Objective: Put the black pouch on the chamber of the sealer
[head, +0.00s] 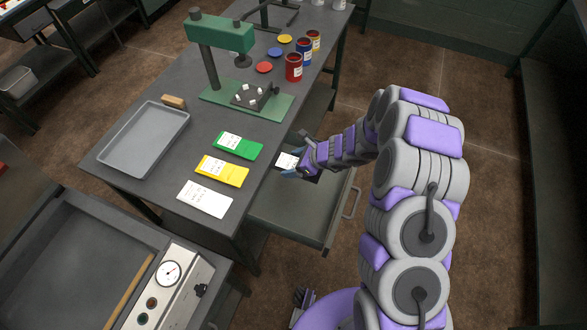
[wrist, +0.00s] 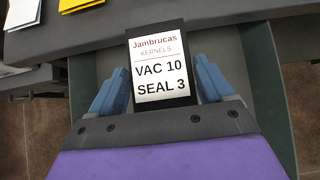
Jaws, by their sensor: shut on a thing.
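The black pouch, with a white label reading "Jambrucas KERNELS VAC 10 SEAL 3", shows in the wrist view (wrist: 161,68) between the blue fingers of my gripper (wrist: 160,78). In the head view my gripper (head: 294,172) is shut on the pouch (head: 287,160) over the open drawer, by the bench's right edge. I cannot tell how high above the drawer floor the pouch is. The sealer (head: 172,290) is at the lower left, with a gauge and knobs on its panel. Its open grey chamber (head: 70,275) has a tan bar along its right side.
The bench (head: 168,85) holds green (head: 237,145), yellow (head: 222,170) and white (head: 205,198) pouches, a grey tray (head: 145,138), a green press (head: 220,35) and several cans (head: 293,68). The open drawer (head: 300,218) sticks out to the right, its handle at the front.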

